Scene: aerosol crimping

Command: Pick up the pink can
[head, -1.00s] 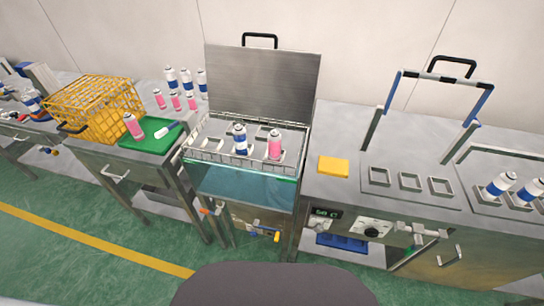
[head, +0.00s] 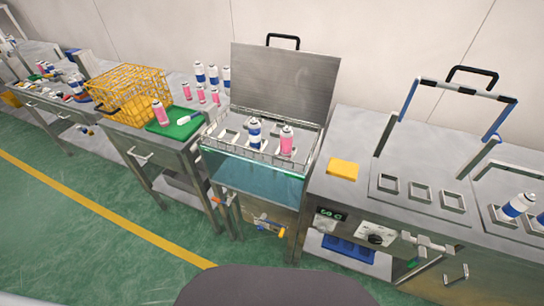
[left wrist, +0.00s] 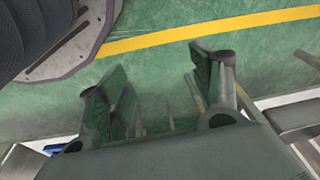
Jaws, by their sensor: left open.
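Several pink cans show in the head view. One pink can (head: 286,141) stands upright in the wire rack of the open-lidded water bath, right of a blue-and-white can (head: 254,134). Another pink can (head: 160,113) stands on the green tray (head: 178,134) on the table to the left. Small pink cans (head: 200,94) stand behind it in front of blue-and-white cans (head: 213,74). My left gripper (left wrist: 160,85) shows in the left wrist view, open and empty above the green floor. Neither gripper shows in the head view.
A yellow wire basket (head: 128,88) stands left of the green tray. The bath's raised lid (head: 285,80) stands behind the rack. A yellow block (head: 343,169) lies on the right-hand counter, beside empty square holders (head: 420,192). Floor (head: 90,240) in front is clear.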

